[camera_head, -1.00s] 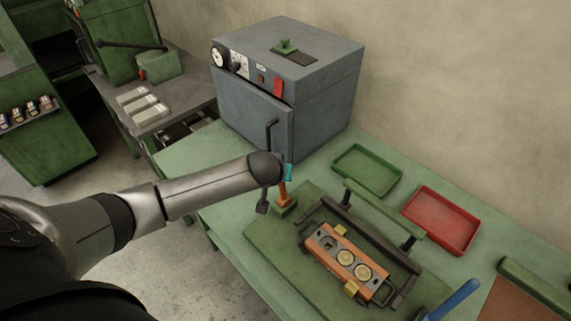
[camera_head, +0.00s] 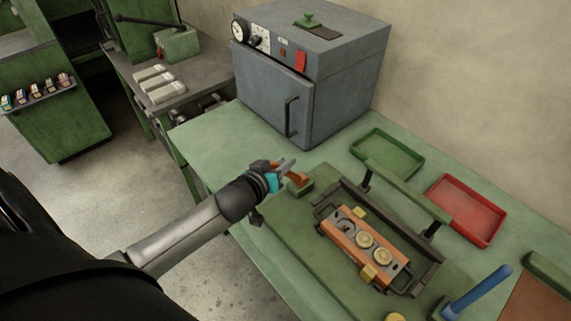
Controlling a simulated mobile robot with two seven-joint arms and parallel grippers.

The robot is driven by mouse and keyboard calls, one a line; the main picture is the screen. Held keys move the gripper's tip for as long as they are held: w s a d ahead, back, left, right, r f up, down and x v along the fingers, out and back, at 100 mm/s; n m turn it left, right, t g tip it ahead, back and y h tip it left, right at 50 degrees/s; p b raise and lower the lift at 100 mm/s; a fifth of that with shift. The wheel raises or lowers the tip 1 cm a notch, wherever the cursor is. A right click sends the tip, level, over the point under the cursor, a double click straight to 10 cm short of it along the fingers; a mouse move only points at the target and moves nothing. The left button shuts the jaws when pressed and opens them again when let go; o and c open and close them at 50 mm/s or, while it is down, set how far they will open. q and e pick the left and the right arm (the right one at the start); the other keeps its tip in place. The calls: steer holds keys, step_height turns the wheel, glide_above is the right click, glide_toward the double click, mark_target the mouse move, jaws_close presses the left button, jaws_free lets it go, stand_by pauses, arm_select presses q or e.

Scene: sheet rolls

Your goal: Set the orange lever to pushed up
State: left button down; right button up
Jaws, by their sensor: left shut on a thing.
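The orange lever (camera_head: 298,179) sits on a small green base (camera_head: 300,190) at the left end of the green fixture plate. It leans to the left, toward my gripper, and only a short part of it shows. My left gripper (camera_head: 283,168), with a teal part by its fingers, is at the lever and shut on it. The fingers cover the lever's upper part, so its exact angle is hard to tell. My right gripper is out of view.
An orange block (camera_head: 352,236) with round brass parts lies in a dark frame on the plate. A green tray (camera_head: 386,153) and a red tray (camera_head: 466,210) lie behind. A blue handle (camera_head: 482,288) stands front right. A grey oven (camera_head: 310,70) stands at the back.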

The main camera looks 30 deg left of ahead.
arm_select(q)
steer(key=shift+f, duration=0.1)
stand_by(0.3)
steer(key=c, duration=0.7)
jaws_free()
steer(key=shift+c, duration=0.2)
steer(key=shift+s, duration=0.1)
steer(key=p+v, duration=0.1)
steer(key=v, duration=1.4)
steer(key=shift+p, duration=0.35)
steer(key=s+f+m+g+b, duration=0.1)
steer(key=s+f+g+b, duration=0.3)
steer(key=f, duration=1.2)
steer(key=s+f+m+g+b, duration=0.15)
steer(key=s+f, duration=0.35)
steer(key=f, duration=1)
steer(key=s+d+f+m+g+b, duration=0.2)
steer(key=s+d+f+g, duration=0.1)
steer(key=s+f, duration=0.6)
steer(key=s+d+f+m+g+b, duration=0.2)
steer(key=s+d+f+g+b, duration=0.1)
steer(key=s+f, duration=0.6)
step_height(320, 180, down, 2)
steer(key=shift+s+d+f+g, duration=0.15)
steer(key=shift+s+d+g, duration=0.1)
steer(key=shift+d+g, duration=0.3)
